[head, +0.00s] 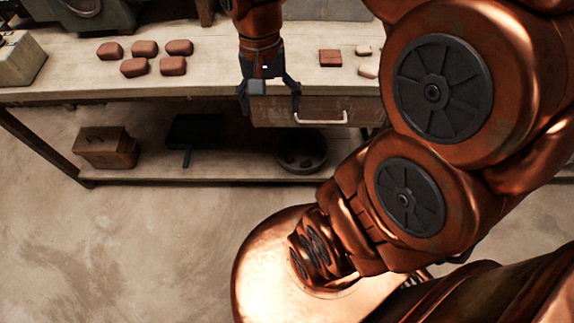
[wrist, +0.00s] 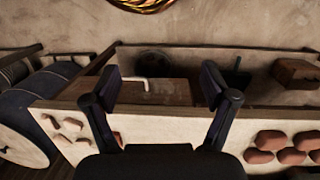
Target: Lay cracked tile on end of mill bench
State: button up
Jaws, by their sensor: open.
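A flat reddish square tile (head: 330,57) lies on the bench top (head: 215,60), right of my gripper in the head view. A crack cannot be made out at this size, so I cannot tell if it is the cracked tile. A small reddish edge (wrist: 117,138) shows beside the left finger in the wrist view. My gripper (head: 269,102) points down at the bench's front edge, with its fingers spread and nothing between them. In the wrist view my gripper (wrist: 160,85) is over the front edge and drawer (wrist: 158,92).
Several brown clay lumps (head: 143,58) sit on the bench left of my gripper. Pale pieces (head: 364,50) lie right of the tile. Below the drawer (head: 312,110), a shelf (head: 215,172) holds a wooden box (head: 105,150), a dark pan (head: 194,131) and a round bowl (head: 300,165).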

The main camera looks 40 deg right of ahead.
jog(key=s+a+f+n, duration=0.2)
jog(key=s+n, duration=0.1)
jog(key=s, duration=0.3)
jog(key=s+a+f+n+g, duration=0.1)
jog(key=s+a+f+n, duration=0.1)
jog(key=s, duration=0.4)
jog(key=shift+a+f+n, duration=0.2)
jog(key=shift+a+n, duration=0.25)
jog(key=shift+n, duration=0.65)
jog(key=shift+w, duration=0.1)
notch_tip(320, 180, up, 20)
jog(key=t+p, duration=0.1)
jog(key=p, duration=1.7)
jog(key=shift+p, duration=0.4)
